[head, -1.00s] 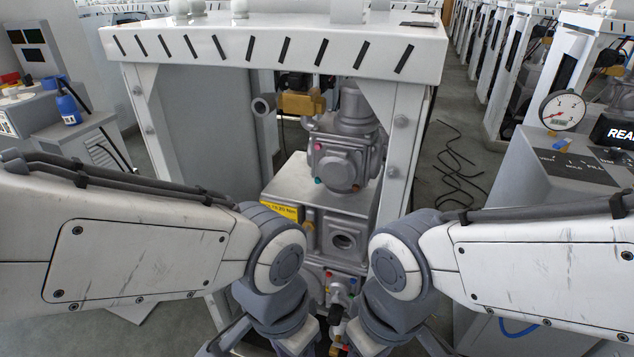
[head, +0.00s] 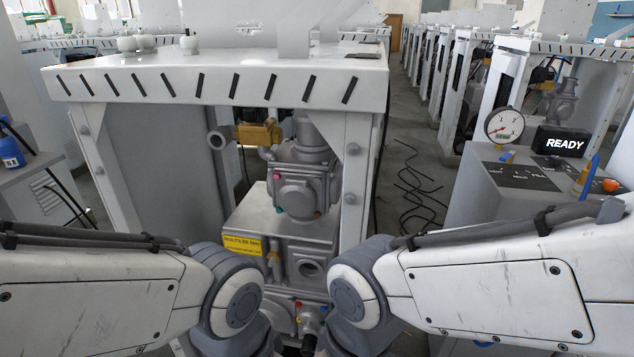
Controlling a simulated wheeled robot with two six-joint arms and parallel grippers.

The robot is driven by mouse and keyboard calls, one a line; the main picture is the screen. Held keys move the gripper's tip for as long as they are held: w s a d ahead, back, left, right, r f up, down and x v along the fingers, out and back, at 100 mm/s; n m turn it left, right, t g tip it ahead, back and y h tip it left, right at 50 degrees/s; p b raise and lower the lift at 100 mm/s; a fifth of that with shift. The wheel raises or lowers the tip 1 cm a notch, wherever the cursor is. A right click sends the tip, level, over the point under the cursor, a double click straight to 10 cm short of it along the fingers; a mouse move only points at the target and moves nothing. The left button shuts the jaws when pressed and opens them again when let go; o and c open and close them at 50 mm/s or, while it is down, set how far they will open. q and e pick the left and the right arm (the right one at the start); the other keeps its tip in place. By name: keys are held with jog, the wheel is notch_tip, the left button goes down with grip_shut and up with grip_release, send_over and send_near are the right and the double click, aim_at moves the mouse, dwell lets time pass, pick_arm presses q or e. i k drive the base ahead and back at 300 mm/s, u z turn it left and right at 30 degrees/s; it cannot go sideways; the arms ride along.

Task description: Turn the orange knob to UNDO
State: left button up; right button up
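A small round orange knob (head: 610,185) shows at the right edge of the head view, on top of the grey console (head: 467,200). My two arms come in from the left and right and bend down at the bottom centre. Both grippers are below the picture, away from the knob.
A round pressure gauge (head: 505,126) and a black READY display (head: 566,142) stand on the console. A white dispenser frame (head: 210,80) with grey pump parts (head: 305,180) stands ahead. Black cables (head: 415,185) lie on the floor.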

aim_at(609, 185)
jog(key=z, duration=1.3)
jog(key=k, duration=0.55)
jog(key=z, duration=0.7)
jog(key=i, duration=1.9)
jog(key=u, duration=0.7)
